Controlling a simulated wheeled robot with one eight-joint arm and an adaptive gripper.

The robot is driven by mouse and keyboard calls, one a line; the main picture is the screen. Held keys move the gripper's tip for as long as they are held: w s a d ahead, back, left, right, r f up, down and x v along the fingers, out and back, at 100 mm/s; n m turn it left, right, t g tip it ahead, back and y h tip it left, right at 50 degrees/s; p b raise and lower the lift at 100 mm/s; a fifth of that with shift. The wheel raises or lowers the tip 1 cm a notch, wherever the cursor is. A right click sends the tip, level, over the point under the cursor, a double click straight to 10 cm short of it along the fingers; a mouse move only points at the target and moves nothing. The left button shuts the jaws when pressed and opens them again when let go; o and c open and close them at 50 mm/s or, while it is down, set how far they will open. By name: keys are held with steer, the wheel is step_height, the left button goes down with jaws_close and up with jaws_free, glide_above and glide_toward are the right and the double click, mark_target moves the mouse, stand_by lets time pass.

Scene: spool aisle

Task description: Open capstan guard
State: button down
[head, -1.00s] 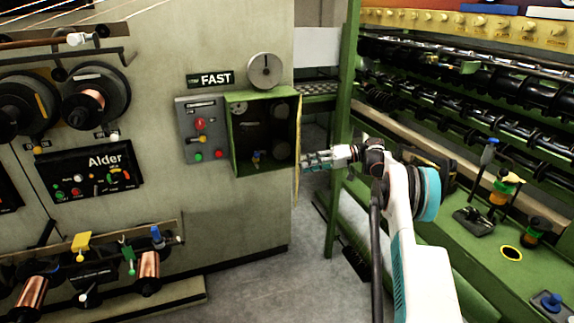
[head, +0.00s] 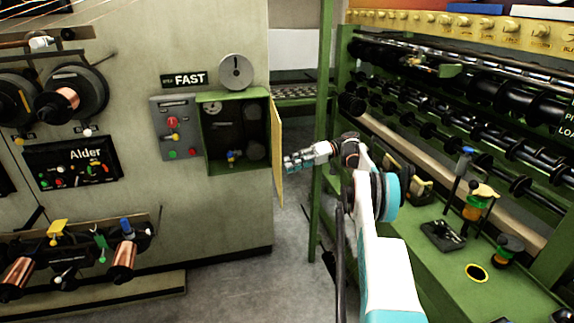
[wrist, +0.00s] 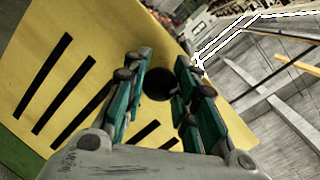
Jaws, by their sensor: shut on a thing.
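The capstan guard (head: 278,150) is a yellow door on the right side of a green box (head: 238,169). It stands swung out, seen nearly edge-on, and the box interior with dark rollers is exposed. In the wrist view the guard (wrist: 95,55) is a yellow panel with black slots and a round black knob (wrist: 158,84). My gripper (head: 287,162) is at the guard's outer face. In the wrist view its teal-padded fingers (wrist: 160,90) are on either side of the knob, shut on it. The head view does not show the knob clearly.
A grey control panel (head: 175,128) with buttons is left of the box, and a grey disc (head: 236,72) is above it. A green rack (head: 480,262) with black rollers stands close on the right. Grey floor (head: 235,285) is clear between the machine and rack.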

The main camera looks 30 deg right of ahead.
steer(key=shift+r, duration=0.1)
steer(key=c, duration=1.3)
jaws_free()
steer(key=o, duration=0.3)
steer(key=r, duration=0.6)
steer(key=shift+w+d+r, duration=0.15)
steer(key=shift+w+r, duration=0.25)
steer(key=r, duration=0.1)
steer(key=s+r, duration=0.1)
steer(key=shift+a+r, duration=0.2)
steer(key=shift+r, duration=0.2)
steer(key=shift+c, duration=1.4)
steer(key=shift+w+d, duration=0.15)
steer(key=shift+w, duration=0.1)
steer(key=shift+s+r, duration=0.15)
steer(key=shift+r, duration=0.1)
steer(key=shift+f, duration=0.1)
